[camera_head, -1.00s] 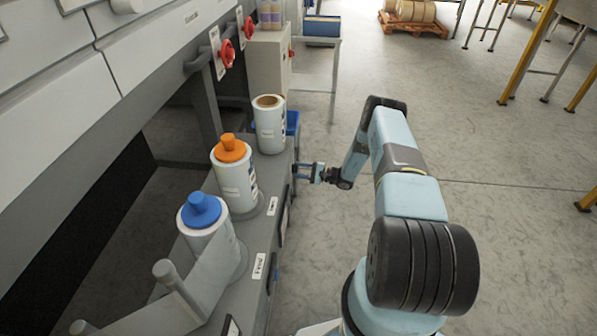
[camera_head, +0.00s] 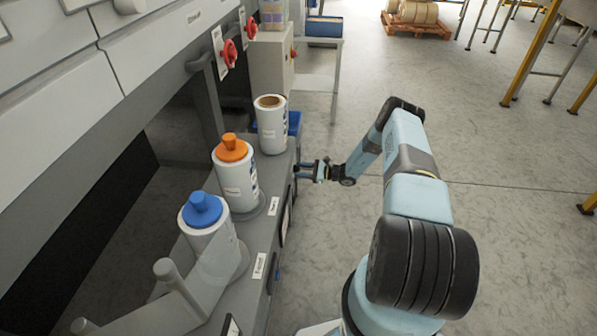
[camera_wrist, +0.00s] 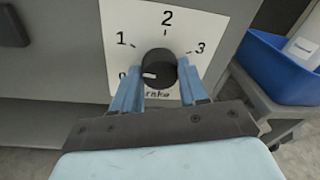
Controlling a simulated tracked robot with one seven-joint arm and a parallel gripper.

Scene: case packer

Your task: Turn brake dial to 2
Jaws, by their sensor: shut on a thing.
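The brake dial (camera_wrist: 160,62) is a round black knob on a white scale plate (camera_wrist: 205,25) marked 0, 1, 2 and 3, with "brake" partly covered below. The white mark on the dial lies at its lower left, towards the 0. In the wrist view the blue fingers of my gripper (camera_wrist: 158,78) stand on the left and right sides of the dial, shut on it. In the head view my gripper (camera_head: 299,170) reaches the side face of the grey machine bench; the dial itself is hidden there.
Several spools stand on the bench: one with an orange knob (camera_head: 231,150), one with a blue knob (camera_head: 201,210), and a plain white roll (camera_head: 271,128). A blue bin (camera_wrist: 275,70) is right of the dial. The floor (camera_head: 480,140) right of my arm is clear.

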